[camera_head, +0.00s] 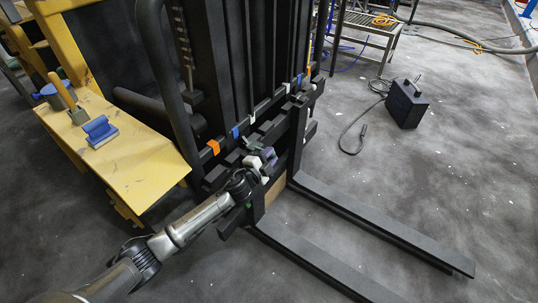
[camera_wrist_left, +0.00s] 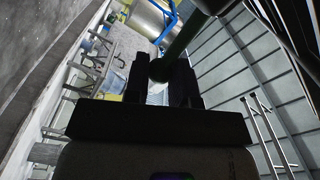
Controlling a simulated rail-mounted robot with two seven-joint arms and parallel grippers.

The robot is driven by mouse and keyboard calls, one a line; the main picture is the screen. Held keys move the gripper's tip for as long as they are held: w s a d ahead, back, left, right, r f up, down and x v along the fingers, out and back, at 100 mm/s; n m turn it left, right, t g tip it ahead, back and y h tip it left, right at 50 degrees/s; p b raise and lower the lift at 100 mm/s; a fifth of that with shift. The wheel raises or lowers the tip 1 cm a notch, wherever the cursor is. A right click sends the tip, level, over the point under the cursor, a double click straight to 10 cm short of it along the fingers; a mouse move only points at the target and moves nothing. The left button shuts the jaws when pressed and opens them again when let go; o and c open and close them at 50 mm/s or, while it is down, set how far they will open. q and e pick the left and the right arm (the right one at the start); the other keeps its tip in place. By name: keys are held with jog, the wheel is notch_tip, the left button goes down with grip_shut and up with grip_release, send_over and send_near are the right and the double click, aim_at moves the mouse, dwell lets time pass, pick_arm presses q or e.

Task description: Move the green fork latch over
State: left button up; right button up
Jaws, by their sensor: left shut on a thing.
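The forklift's fork carriage (camera_head: 282,128) stands upright with two black forks (camera_head: 370,220) reaching out over the floor to the right. My left gripper (camera_head: 266,156) is at the carriage's upper bar, near the top of the forks. In the left wrist view, my left gripper (camera_wrist_left: 161,75) is shut on a dark green rod-like piece with a rounded end (camera_wrist_left: 186,40), which appears to be the green latch. In the head view the latch is mostly hidden by the gripper. A small green spot (camera_head: 248,205) shows lower down, by the near fork. My right gripper is not in view.
A yellow forklift step (camera_head: 130,150) with a blue block (camera_head: 100,130) and a brush (camera_head: 68,98) is at the left. Orange and blue tags mark the carriage bar. A black box (camera_head: 406,103) with a cable stands on the floor at right. Floor around the forks is clear.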

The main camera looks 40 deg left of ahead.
pick_arm(q)
jog(key=shift+o, duration=0.3)
jog(key=shift+d+f+b, duration=0.1)
jog(key=shift+f+b, duration=0.3)
jog(key=shift+f, duration=0.5)
jog(key=shift+s+f, duration=0.1)
jog(key=o, duration=0.8)
jog(key=shift+r, duration=0.2)
jog(key=s+p, duration=0.1)
jog(key=s, duration=0.3)
jog(key=s+p, duration=0.2)
jog(key=s, duration=0.3)
jog(key=s+p, duration=0.2)
jog(key=s, duration=0.3)
jog(key=shift+d, duration=0.3)
